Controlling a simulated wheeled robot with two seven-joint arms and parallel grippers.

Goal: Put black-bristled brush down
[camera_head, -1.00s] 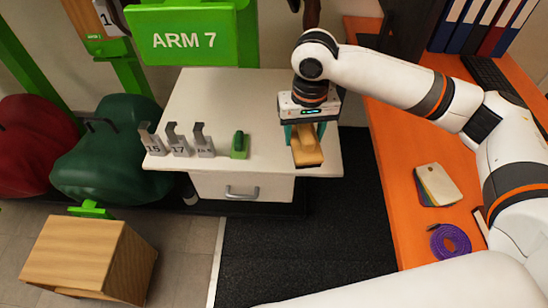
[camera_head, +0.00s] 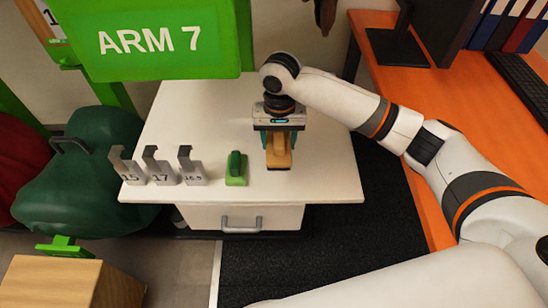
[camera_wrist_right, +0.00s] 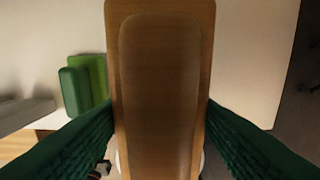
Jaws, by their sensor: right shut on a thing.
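The brush (camera_head: 279,155) has a tan wooden back, and its bristles are hidden from view. My right gripper (camera_head: 279,138) is shut on it, over the white table near the green block. In the right wrist view the brush's wooden back (camera_wrist_right: 160,90) fills the middle, with a green finger pressed on each side. I cannot tell whether the brush touches the tabletop. The white table (camera_head: 325,170) has bare surface around the brush. My left gripper is not in view.
A green block-shaped tool (camera_head: 236,170) stands just left of the brush. Several grey numbered metal gauges (camera_head: 158,168) stand further left on the table. A dark green saddle (camera_head: 75,175) is at left. The orange desk (camera_head: 420,85) is at right. The table's right side is clear.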

